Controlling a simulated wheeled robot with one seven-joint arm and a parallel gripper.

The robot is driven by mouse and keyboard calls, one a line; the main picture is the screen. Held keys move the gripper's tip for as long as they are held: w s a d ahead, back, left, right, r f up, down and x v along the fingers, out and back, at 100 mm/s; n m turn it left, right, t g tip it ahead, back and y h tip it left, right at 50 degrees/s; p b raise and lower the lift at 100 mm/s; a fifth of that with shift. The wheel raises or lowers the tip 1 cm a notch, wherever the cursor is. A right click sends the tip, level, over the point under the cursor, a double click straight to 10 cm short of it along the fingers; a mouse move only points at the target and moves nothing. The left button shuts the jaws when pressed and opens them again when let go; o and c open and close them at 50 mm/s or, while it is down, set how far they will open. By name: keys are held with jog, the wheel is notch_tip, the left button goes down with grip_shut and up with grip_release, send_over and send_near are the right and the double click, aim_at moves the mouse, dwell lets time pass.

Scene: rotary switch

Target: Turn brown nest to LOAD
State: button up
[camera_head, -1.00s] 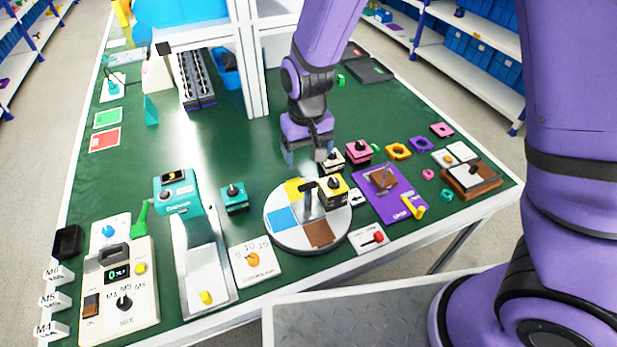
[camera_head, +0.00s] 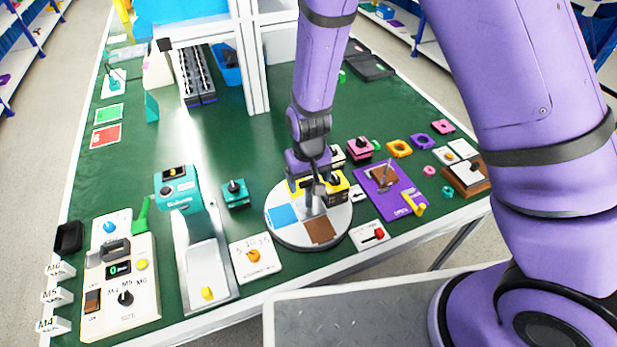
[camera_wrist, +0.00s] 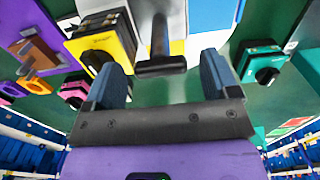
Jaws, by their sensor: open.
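The round turntable (camera_head: 335,236) lies near the table's front edge with coloured nests around a dark T-shaped handle. The brown nest (camera_head: 320,230) is at its front right and the blue nest (camera_head: 283,215) at its left. My gripper (camera_head: 315,187) is over the back of the turntable. In the wrist view my open gripper (camera_wrist: 165,78) has its fingers either side of the T-handle (camera_wrist: 160,58), which appears beyond the tips; contact cannot be told. I cannot read a LOAD mark.
A teal block (camera_head: 235,193) and a white dial card (camera_head: 254,256) are on the left.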

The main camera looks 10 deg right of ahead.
jog(key=shift+c, duration=0.2)
jog(key=c, duration=1.2)
jog(key=shift+c, duration=0.2)
jog(key=shift+n, duration=9)
